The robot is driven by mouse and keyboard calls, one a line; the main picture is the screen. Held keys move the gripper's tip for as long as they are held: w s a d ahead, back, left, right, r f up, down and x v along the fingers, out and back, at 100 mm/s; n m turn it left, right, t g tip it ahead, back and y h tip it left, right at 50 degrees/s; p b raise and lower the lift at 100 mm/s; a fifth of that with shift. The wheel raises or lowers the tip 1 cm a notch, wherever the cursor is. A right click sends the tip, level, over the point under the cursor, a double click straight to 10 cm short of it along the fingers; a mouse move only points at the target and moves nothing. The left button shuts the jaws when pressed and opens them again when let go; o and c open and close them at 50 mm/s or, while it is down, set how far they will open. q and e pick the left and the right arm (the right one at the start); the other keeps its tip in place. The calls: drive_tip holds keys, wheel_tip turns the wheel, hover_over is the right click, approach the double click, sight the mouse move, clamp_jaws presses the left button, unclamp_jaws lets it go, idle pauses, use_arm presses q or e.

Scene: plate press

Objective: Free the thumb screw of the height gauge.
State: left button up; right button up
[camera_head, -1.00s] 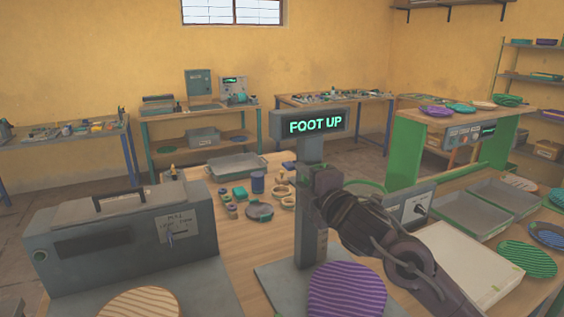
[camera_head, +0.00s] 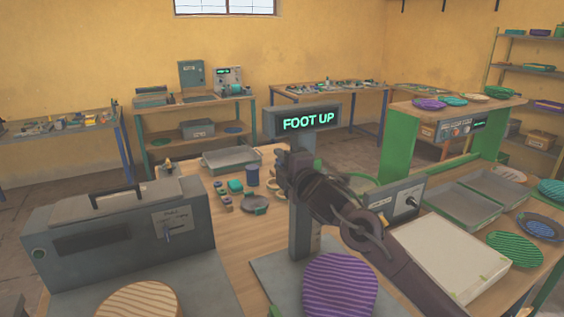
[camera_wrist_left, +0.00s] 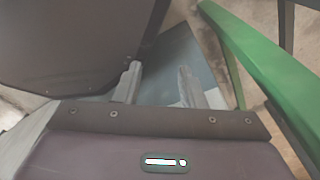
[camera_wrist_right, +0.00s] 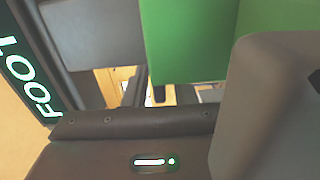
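The height gauge is a grey post (camera_head: 302,236) on a flat base plate, with a sign (camera_head: 308,120) on top reading "FOOT UP". The sign also shows at the left of the right wrist view (camera_wrist_right: 32,85). My right gripper (camera_head: 290,163) is at the upper post, just below the sign, and covers part of it. Its fingers (camera_wrist_right: 160,92) look apart; I cannot tell whether they touch anything. I cannot make out the thumb screw. My left gripper (camera_wrist_left: 157,85) is open and empty, seen only in its wrist view.
A purple ribbed plate (camera_head: 340,285) lies in front of the post. A grey box with a handle (camera_head: 125,240) stands left, a tan ribbed plate (camera_head: 138,300) before it. A white box (camera_head: 450,258) and grey trays (camera_head: 462,208) stand right. Small parts lie behind the post.

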clamp_jaws()
drive_tip(key=shift+r+p, duration=0.1)
drive_tip(key=shift+p, duration=0.2)
drive_tip(key=g+p, duration=0.1)
drive_tip(key=p, duration=0.4)
drive_tip(key=g+h+p, duration=0.1)
drive_tip(key=g+p, duration=0.1)
drive_tip(key=p, duration=0.3)
drive_tip(key=shift+r, duration=0.25)
drive_tip(key=shift+f+g+h+p, duration=0.3)
drive_tip(key=shift+f+g+p, duration=0.05)
drive_tip(key=shift+g+p, duration=0.05)
drive_tip(key=shift+o, duration=1.2)
unclamp_jaws()
